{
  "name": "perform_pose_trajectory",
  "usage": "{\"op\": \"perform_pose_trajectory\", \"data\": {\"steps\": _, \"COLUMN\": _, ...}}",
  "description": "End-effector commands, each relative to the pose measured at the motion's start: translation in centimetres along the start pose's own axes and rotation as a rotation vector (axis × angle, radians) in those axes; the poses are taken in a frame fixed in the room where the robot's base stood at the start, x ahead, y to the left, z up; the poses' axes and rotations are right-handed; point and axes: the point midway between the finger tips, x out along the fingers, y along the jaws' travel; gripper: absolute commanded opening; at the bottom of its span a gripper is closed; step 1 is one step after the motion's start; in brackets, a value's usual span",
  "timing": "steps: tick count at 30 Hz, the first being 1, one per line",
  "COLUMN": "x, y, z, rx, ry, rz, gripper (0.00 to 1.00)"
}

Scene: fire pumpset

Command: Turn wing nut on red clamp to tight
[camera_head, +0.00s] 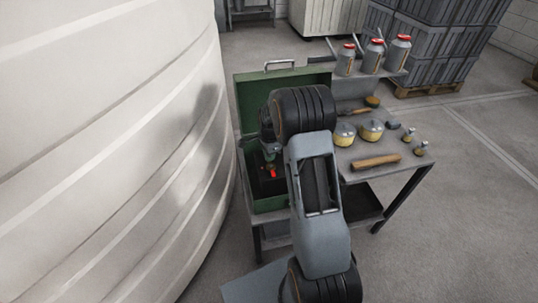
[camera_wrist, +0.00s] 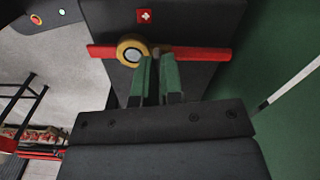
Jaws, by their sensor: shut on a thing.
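The red clamp (camera_wrist: 200,55) is a red bar lying across a dark panel in the wrist view. A yellow ring with a pale, dark-centred face (camera_wrist: 131,50) sits on the bar, just left of my fingertips. My gripper (camera_wrist: 156,60) has its two green fingers close together, shut on the wing nut at the bar; the fingers hide most of the nut. In the head view my gripper (camera_head: 268,148) reaches down into an open green box (camera_head: 250,110), where a small red part (camera_head: 272,173) shows below it.
A large pale tank (camera_head: 110,150) stands close on the left. A grey bench (camera_head: 395,175) on the right holds red-capped bottles (camera_head: 375,56), yellow-topped pots (camera_head: 371,130) and a wooden handle (camera_head: 376,162). Open floor lies at the lower right.

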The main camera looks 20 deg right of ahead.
Motion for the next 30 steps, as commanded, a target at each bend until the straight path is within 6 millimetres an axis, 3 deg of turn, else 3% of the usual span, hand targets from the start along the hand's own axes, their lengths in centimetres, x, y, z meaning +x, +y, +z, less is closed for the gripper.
{"op": "perform_pose_trajectory", "data": {"steps": 1, "x": -0.1, "y": -0.1, "z": 0.1, "rx": -0.001, "ry": 0.000, "rz": -0.003, "gripper": 0.00}}
{"op": "perform_pose_trajectory", "data": {"steps": 2, "x": -0.1, "y": -0.1, "z": 0.1, "rx": -0.001, "ry": 0.000, "rz": -0.003, "gripper": 0.10}}
{"op": "perform_pose_trajectory", "data": {"steps": 9, "x": 0.0, "y": 0.0, "z": 0.0, "rx": 0.000, "ry": 0.000, "rz": -0.001, "gripper": 0.33}}
{"op": "perform_pose_trajectory", "data": {"steps": 20, "x": -0.9, "y": -0.1, "z": -0.1, "rx": 0.000, "ry": 0.000, "rz": -0.002, "gripper": 0.33}}
{"op": "perform_pose_trajectory", "data": {"steps": 30, "x": -7.4, "y": -0.1, "z": 0.0, "rx": -0.001, "ry": 0.001, "rz": -0.005, "gripper": 0.33}}
